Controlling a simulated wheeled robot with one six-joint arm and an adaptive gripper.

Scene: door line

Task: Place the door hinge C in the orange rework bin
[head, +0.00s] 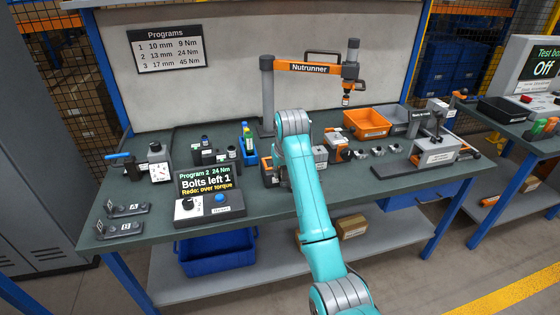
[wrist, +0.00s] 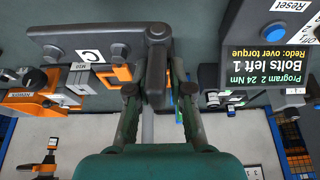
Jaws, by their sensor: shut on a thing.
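Door hinge C (wrist: 110,45) is a dark grey plate with a white C label and a thick knuckle, seen close up in the wrist view. My gripper (wrist: 157,92) is shut on it, with one finger on each side of the knuckle end. In the head view my arm hides the hinge and most of the gripper, which are over the middle of the bench. The orange rework bin (head: 367,123) stands at the back right of the bench, to the right of my arm; its inside looks empty.
Hinges A (head: 124,209) and B (head: 119,229) lie at the bench's left. The display (head: 205,182) reads "Bolts left 1, Redo: over torque". The nutrunner (head: 347,92) hangs above near the orange bin. A grey bin (head: 395,120) and a clamp fixture (head: 433,150) stand to the right.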

